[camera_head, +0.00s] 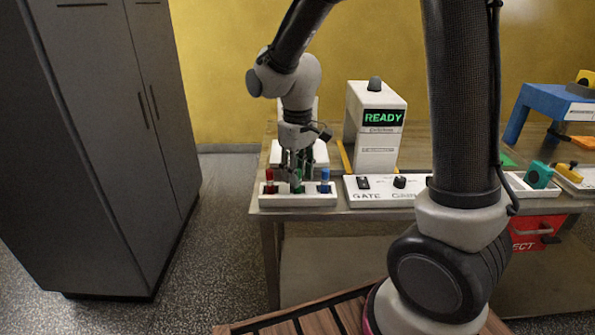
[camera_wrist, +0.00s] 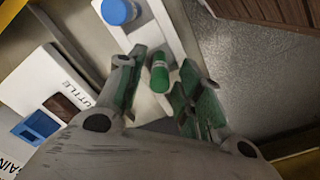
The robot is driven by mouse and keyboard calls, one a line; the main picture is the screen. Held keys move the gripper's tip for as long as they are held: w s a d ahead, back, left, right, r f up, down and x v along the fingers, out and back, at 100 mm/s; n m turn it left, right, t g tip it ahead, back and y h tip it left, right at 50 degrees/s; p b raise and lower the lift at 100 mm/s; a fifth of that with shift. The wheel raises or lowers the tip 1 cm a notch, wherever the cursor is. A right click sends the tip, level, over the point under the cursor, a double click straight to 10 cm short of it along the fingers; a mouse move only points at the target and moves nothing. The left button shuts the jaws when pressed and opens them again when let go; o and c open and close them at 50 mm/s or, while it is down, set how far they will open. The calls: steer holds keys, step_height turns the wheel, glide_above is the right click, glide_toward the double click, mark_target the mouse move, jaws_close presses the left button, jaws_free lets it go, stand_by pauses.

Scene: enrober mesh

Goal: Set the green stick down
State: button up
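The green stick (camera_wrist: 160,74) stands in a white rack (camera_wrist: 170,22), between my two fingers in the wrist view. My gripper (camera_wrist: 163,92) is open around it, with a gap showing between the stick and each green finger pad. In the head view the green stick (camera_head: 298,188) is in the middle of the rack (camera_head: 300,201), partly hidden by my gripper (camera_head: 297,176), which points down over it. A red stick (camera_head: 269,182) stands to its left and a blue stick (camera_head: 325,181) to its right.
A control panel (camera_head: 380,196) with knobs lies right of the rack. Behind it stands a white box with a READY display (camera_head: 383,118). Further right is a blue stand (camera_head: 550,103). A grey cabinet (camera_head: 120,120) stands left of the table, with open floor between.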

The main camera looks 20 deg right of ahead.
step_height(320, 180, up, 11)
steer(key=s+d+r+m+t, duration=0.2)
steer(key=s+d, duration=0.5)
steer(key=s, duration=0.2)
steer(key=s+d+r+m+t, duration=0.2)
steer(key=s+d+m, duration=0.1)
steer(key=s+d, duration=0.5)
steer(key=shift+s+r, duration=0.2)
steer(key=shift+s, duration=0.8)
